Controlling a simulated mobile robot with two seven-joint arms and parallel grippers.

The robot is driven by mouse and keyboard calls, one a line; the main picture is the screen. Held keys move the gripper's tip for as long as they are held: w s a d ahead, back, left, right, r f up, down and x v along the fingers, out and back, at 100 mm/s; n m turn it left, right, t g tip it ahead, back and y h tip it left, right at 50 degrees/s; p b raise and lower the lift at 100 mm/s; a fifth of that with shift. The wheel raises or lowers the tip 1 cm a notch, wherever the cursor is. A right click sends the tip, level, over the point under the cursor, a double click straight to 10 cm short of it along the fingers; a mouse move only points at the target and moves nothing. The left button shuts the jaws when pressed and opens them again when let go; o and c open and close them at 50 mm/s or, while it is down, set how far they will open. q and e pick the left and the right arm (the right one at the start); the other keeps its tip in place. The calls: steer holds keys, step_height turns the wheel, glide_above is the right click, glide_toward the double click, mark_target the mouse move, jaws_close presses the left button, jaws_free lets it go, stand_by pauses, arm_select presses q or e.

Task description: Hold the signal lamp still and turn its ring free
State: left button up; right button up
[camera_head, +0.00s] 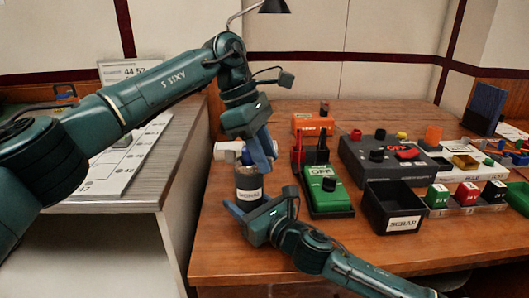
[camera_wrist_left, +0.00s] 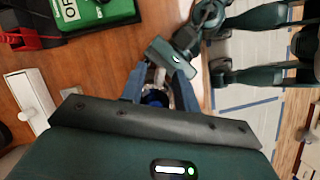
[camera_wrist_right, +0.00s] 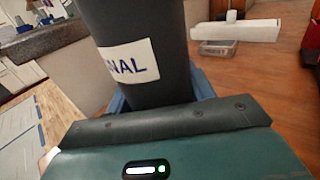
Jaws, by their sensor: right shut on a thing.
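The signal lamp (camera_head: 248,182) is a dark upright cylinder near the table's left edge, with a white label. My right gripper (camera_head: 258,212) is shut on its lower body. In the right wrist view the lamp body (camera_wrist_right: 140,40) fills the space between the fingers, with "NAL" readable. My left gripper (camera_head: 262,152) points down over the lamp's top. In the left wrist view its two blue fingers (camera_wrist_left: 160,88) are apart on either side of the lamp's blue top (camera_wrist_left: 154,98). The ring is mostly hidden, and I cannot tell whether the fingers touch it.
A white bar (camera_head: 226,150) lies behind the lamp. A green switch box (camera_head: 328,198) and a black SCRAP bin (camera_head: 392,208) stand to the right. A grey panel with a red switch (camera_head: 385,155) is farther back. A grey bench (camera_head: 130,175) stands left across a gap.

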steer(key=shift+r, duration=0.1)
arm_select(q)
jaws_close()
steer(key=shift+w+n, duration=0.1)
steer(key=shift+n, duration=0.3)
steer(key=shift+w+a+n+t+y, duration=0.15)
steer(key=shift+w+n+t, duration=0.6)
steer(key=shift+n, duration=1.4)
steer(key=shift+w+a+n+t+y, duration=0.1)
steer(key=shift+w+n+t, duration=0.6)
steer(key=shift+n, duration=1.4)
steer(key=shift+w+a+n+t+y, duration=0.15)
steer(key=shift+w+n+t, duration=0.2)
steer(key=shift+n+t, duration=1.25)
arm_select(e)
steer(key=shift+a, duration=0.1)
arm_select(q)
steer(key=shift+n+g, duration=0.55)
steer(key=shift+n, duration=0.1)
